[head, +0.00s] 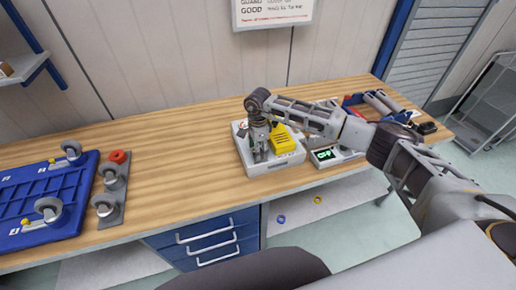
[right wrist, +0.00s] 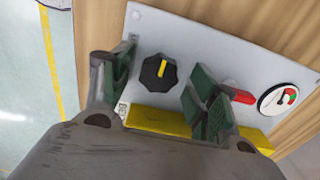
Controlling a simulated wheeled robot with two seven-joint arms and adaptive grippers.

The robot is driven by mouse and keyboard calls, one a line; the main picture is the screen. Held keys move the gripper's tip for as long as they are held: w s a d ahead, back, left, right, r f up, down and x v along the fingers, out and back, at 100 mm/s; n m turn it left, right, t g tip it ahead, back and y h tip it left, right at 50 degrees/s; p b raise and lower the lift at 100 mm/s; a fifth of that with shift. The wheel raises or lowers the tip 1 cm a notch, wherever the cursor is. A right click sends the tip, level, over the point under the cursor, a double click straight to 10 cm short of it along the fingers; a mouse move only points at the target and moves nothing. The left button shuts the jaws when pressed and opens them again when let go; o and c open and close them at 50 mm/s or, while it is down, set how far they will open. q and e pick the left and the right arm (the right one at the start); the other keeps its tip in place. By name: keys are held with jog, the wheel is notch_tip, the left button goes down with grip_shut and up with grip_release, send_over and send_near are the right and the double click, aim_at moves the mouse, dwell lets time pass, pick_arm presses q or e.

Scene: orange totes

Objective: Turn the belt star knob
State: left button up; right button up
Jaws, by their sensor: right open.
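The belt star knob (right wrist: 151,78) is black and lobed with a yellow pointer bar, on a light grey panel (right wrist: 190,45) in the right wrist view. A partly hidden label starting "BE" is beside it. My right gripper (right wrist: 162,82) is open, one finger on each side of the knob, with visible gaps. Whether the fingertips are level with the knob, I cannot tell. In the head view my right gripper (head: 261,150) points down over the white panel box (head: 272,169), hiding the knob. My left gripper is not in view.
A red lever (right wrist: 242,96) and a round gauge (right wrist: 278,98) are right of the knob. A yellow block (head: 283,140) is close by the gripper. A device with a green display (head: 326,155) stands to the right.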

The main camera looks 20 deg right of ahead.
jog(key=shift+c, duration=0.2)
jog(key=c, duration=1)
jog(key=shift+c, duration=0.2)
